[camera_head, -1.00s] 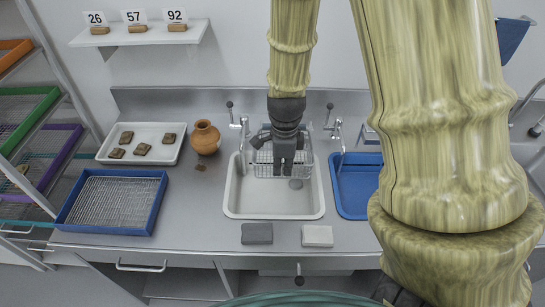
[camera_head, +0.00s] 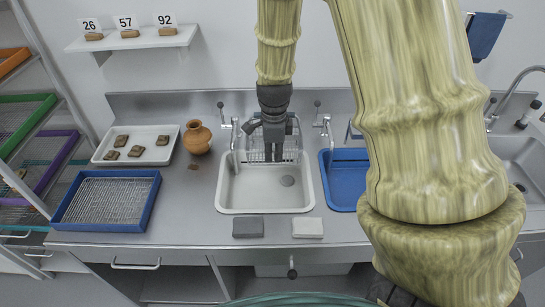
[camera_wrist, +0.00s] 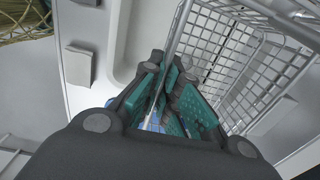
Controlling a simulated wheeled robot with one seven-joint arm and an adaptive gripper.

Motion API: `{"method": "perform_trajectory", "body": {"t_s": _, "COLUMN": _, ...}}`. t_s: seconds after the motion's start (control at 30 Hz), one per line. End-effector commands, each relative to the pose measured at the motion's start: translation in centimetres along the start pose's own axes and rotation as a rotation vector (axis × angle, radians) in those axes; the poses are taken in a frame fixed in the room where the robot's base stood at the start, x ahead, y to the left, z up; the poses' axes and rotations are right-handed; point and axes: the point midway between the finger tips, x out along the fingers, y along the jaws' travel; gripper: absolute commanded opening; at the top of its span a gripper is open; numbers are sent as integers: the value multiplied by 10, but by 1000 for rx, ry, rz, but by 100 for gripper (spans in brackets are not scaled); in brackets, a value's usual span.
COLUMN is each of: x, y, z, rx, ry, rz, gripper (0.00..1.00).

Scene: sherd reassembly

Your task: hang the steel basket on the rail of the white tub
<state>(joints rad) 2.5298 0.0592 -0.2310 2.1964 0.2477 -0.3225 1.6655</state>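The white tub (camera_head: 222,190) is set in the steel bench, with a round drain in its floor. The steel basket (camera_head: 253,152), a wire mesh box, is at the tub's back edge. It fills the right of the wrist view (camera_wrist: 270,35). My gripper (camera_head: 276,158) points down at the basket's front side. In the wrist view its teal-padded fingers (camera_wrist: 167,105) close around a thin bar of the basket's rim. The rail cannot be made out clearly, and I cannot tell whether the basket touches it.
Taps (camera_head: 234,130) stand behind the tub on both sides. A blue basin (camera_head: 347,155) is to the right. A clay jar (camera_head: 197,137), a white tray (camera_head: 103,156) of sherds and a blue tray (camera_head: 152,205) are left. Grey (camera_head: 248,227) and pale (camera_head: 307,228) blocks lie in front.

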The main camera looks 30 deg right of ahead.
Motion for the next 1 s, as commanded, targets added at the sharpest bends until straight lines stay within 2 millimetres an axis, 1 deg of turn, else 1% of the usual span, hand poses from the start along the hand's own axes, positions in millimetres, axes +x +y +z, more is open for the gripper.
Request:
{"method": "perform_trajectory", "body": {"t_s": 0.07, "x": 3, "y": -5, "z": 1, "rx": -1, "ry": 0, "rz": 0, "gripper": 0}}
{"method": "perform_trajectory", "body": {"t_s": 0.53, "x": 6, "y": -26, "z": 1, "rx": -1, "ry": 1, "rz": -1, "gripper": 0}}
{"method": "perform_trajectory", "body": {"t_s": 1.0, "x": 27, "y": -24, "z": 1, "rx": -2, "ry": 1, "rz": 0, "gripper": 0}}
